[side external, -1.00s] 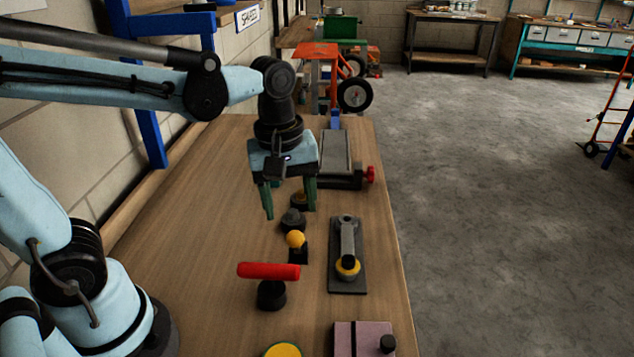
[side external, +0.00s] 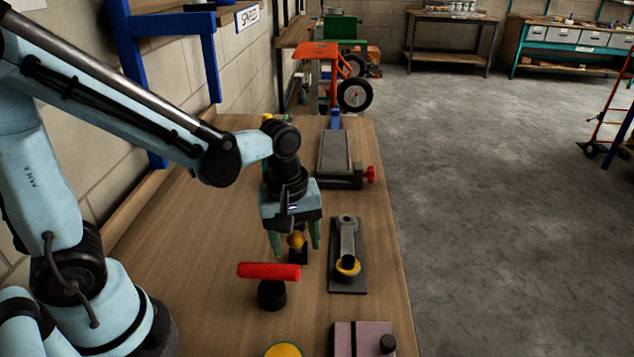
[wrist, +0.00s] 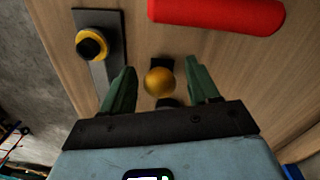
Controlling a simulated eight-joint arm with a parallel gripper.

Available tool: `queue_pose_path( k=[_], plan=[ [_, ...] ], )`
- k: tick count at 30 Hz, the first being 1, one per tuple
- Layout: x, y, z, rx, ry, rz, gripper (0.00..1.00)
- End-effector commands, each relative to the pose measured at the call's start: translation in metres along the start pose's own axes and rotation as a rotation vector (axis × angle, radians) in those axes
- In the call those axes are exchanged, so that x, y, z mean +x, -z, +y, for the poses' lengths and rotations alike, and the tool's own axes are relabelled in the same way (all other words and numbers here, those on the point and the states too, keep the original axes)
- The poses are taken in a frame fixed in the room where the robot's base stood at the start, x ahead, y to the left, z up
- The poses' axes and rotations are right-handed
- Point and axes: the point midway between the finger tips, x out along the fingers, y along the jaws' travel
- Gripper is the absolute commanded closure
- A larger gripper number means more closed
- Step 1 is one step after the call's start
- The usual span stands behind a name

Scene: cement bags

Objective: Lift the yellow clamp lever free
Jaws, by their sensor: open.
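A yellow ball knob (side external: 296,240) on a small dark base (side external: 298,256) stands on the wooden bench; it looks like the clamp lever's knob. My gripper (side external: 295,247) is open and low over it, with one green finger on each side. In the wrist view the knob (wrist: 159,82) sits between the open fingers (wrist: 159,70), with a visible gap on both sides. Its stem is mostly hidden. A grey lever arm (side external: 347,238) with a yellow ring (side external: 348,267) lies on a dark plate (side external: 347,286) just right of my gripper.
A red-handled tool (side external: 268,271) stands close in front of my gripper. A mauve block (side external: 359,340) and a yellow-topped disc (side external: 284,350) are at the near edge. A grey vise-like fixture (side external: 336,155) stands behind. The bench's left side is clear.

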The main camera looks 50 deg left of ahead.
Motion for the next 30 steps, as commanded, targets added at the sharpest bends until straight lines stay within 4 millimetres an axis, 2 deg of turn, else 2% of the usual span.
queue_pose_path(
  k=[4, 16, 30],
  plan=[
    [-0.0001, 0.0, 0.0, 0.0, 0.0, 0.0, 0.4],
    [-0.0003, 0.0001, -0.0001, 0.0, 0.0, 0.0, 1.0],
    [-0.0028, 0.0063, 0.0014, -0.008, 0.022, -0.069, 1.0]
  ],
)
